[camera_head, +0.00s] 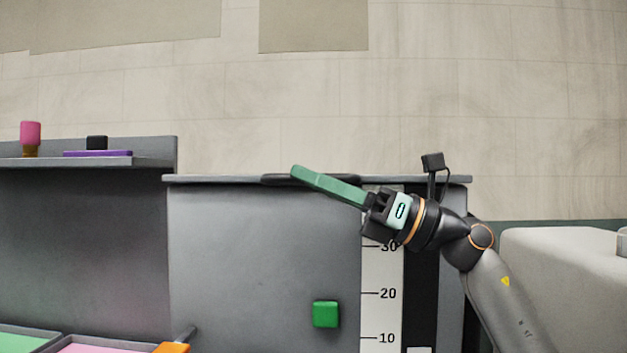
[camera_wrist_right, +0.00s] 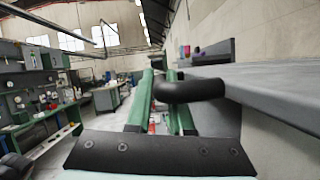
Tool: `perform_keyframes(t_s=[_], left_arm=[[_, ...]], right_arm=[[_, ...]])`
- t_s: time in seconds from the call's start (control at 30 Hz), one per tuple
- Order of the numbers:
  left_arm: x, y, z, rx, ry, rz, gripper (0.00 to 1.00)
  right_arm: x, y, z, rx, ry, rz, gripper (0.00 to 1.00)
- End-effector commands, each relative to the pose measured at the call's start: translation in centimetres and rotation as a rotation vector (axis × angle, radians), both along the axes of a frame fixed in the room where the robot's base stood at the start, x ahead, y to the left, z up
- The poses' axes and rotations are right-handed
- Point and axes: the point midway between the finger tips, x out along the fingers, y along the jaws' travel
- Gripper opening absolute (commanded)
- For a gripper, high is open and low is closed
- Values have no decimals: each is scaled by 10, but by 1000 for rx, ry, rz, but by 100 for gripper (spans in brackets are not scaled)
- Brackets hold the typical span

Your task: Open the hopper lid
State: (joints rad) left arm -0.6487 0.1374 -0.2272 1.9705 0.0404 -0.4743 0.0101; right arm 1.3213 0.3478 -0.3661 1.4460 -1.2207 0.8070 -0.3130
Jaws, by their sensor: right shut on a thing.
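The hopper (camera_head: 265,250) is a large grey box with a level scale (camera_head: 382,300) on its front. Its lid (camera_head: 215,180) is a thin grey slab lying flat across the top, and it also fills the right of the right wrist view (camera_wrist_right: 275,85). A dark rounded handle (camera_head: 280,180) runs along the lid's front edge; it also shows in the right wrist view (camera_wrist_right: 190,88). My right gripper (camera_head: 300,173), with long green fingers, is shut on the handle, with the fingers partly covering it. My left gripper is out of view.
A green square button (camera_head: 325,314) sits on the hopper front. A shelf (camera_head: 80,162) at the left holds a pink-topped bottle (camera_head: 30,137) and a purple item (camera_head: 98,154). A pale rounded body (camera_head: 565,280) stands at the right. Space above the lid is clear.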

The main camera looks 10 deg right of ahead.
Motion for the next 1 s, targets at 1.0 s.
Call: perform_keyframes(t_s=[1.0], left_arm=[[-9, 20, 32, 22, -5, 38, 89]], right_arm=[[3, -1, 53, 0, 0, -1, 0]])
